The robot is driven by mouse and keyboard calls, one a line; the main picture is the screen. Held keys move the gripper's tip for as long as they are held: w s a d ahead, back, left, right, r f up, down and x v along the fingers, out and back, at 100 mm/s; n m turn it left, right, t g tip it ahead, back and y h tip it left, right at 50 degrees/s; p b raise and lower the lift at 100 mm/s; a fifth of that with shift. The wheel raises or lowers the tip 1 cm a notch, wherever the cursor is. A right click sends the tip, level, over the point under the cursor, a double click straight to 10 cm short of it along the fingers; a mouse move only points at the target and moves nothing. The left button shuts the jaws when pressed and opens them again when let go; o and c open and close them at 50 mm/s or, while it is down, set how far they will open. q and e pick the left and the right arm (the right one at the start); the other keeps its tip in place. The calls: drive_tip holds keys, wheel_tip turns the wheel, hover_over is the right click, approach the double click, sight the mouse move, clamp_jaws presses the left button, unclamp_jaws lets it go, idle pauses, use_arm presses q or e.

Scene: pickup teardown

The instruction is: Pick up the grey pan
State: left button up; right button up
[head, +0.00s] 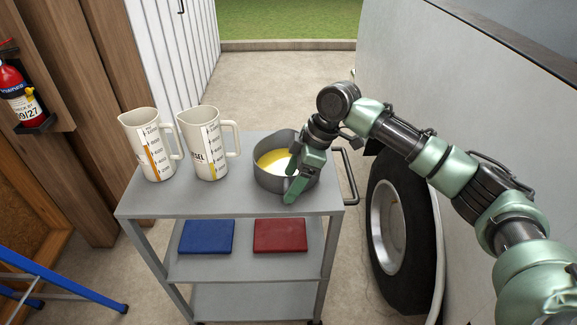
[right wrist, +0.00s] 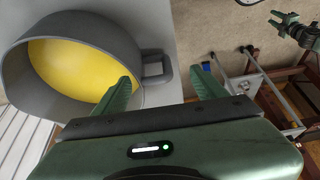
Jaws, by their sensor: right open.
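The grey pan (head: 268,180) stands upright on the top shelf of a grey cart, at its right end. Yellow liquid (head: 272,160) lies inside it. In the right wrist view the pan (right wrist: 25,85) is at the upper left, with its short loop handle (right wrist: 155,68) pointing right. My right gripper (head: 294,178) is at the pan's right side, open and empty. In the right wrist view its fingers (right wrist: 160,78) appear on either side of the handle; contact cannot be told. A small green gripper, my left one (right wrist: 285,20), shows far off at the upper right; its jaws are unclear.
Two measuring jugs (head: 149,145) (head: 204,145) stand left of the pan on the cart (head: 230,203). A blue box (head: 207,237) and a red box (head: 280,236) lie on the shelf below. A vehicle with a wheel (head: 392,225) is close on the right. A blue ladder (head: 50,275) stands lower left.

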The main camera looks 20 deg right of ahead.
sight(289, 184)
drive_tip(key=x, duration=0.2)
drive_tip(key=p+x, duration=0.1)
drive_tip(key=shift+w+d+f, duration=0.1)
drive_tip(key=shift+w+f, duration=0.2)
drive_tip(key=shift+f, duration=0.1)
drive_tip(key=shift+w+f, duration=0.1)
drive_tip(key=shift+f, duration=0.25)
drive_tip(key=c, duration=1.5)
use_arm(q)
drive_tip(key=shift+w+d+r, duration=0.3)
drive_tip(key=shift+d+r, duration=0.25)
drive_tip(key=shift+r, duration=0.25)
use_arm(e)
clamp_jaws()
